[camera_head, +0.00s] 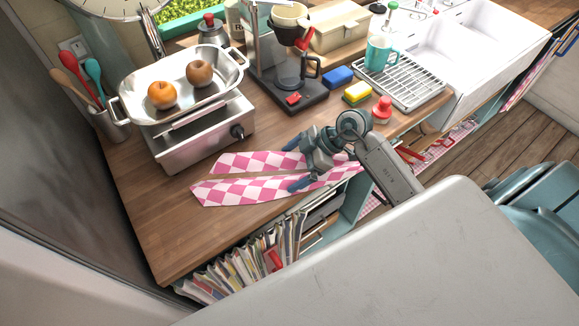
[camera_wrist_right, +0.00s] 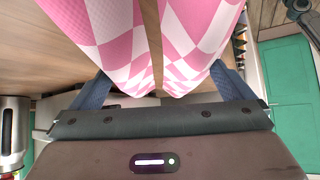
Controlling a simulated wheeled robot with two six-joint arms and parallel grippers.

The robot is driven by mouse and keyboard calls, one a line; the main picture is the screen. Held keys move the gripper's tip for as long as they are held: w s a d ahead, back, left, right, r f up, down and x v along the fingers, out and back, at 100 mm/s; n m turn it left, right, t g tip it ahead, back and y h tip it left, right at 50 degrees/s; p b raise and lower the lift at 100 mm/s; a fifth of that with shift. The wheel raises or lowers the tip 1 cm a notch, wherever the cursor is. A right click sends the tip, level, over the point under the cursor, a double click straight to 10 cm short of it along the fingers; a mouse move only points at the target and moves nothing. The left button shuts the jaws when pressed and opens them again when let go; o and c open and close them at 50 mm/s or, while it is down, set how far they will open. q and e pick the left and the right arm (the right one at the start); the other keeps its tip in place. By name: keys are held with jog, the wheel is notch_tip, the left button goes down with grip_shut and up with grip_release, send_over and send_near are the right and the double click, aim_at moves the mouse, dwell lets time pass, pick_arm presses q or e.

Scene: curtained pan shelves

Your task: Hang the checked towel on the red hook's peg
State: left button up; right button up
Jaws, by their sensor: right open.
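The pink and white checked towel (camera_head: 225,191) lies on the wooden counter in two strips with a narrow gap between them. Its right end runs under my right gripper towards the counter's front edge. My right gripper (camera_head: 292,166) is open over the towel, one finger by each strip. In the right wrist view both towel strips (camera_wrist_right: 115,35) extend between the spread fingers (camera_wrist_right: 161,84); I cannot tell if they touch. A small red piece (camera_head: 275,260) shows at the counter front by the magazines; it may be the red hook, but its peg is not clear. My left gripper is not in view.
A steel stove (camera_head: 205,135) bears a pan (camera_head: 130,103) with two fruits. Magazines (camera_head: 240,268) fill the front below the counter.

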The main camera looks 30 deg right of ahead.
jog(key=c, duration=0.7)
jog(key=shift+c, duration=0.2)
jog(key=shift+r, duration=0.1)
jog(key=shift+r+b, duration=0.6)
jog(key=shift+s+d+r+b, duration=0.1)
jog(key=shift+s+r+b, duration=0.2)
jog(key=shift+r, duration=0.15)
jog(key=shift+s+r+b, duration=0.15)
jog(key=shift+r+b, duration=0.15)
jog(key=shift+r, duration=0.1)
jog(key=s+r+b, duration=0.1)
jog(key=s+b, duration=0.1)
jog(key=s, duration=1.1)
jog(key=shift+a+r+b, duration=0.2)
jog(key=shift+r+b, duration=0.05)
jog(key=shift+b, duration=0.1)
jog(key=shift+s+a+r, duration=0.1)
jog(key=shift+s+r, duration=0.05)
jog(key=shift+s, duration=0.9)
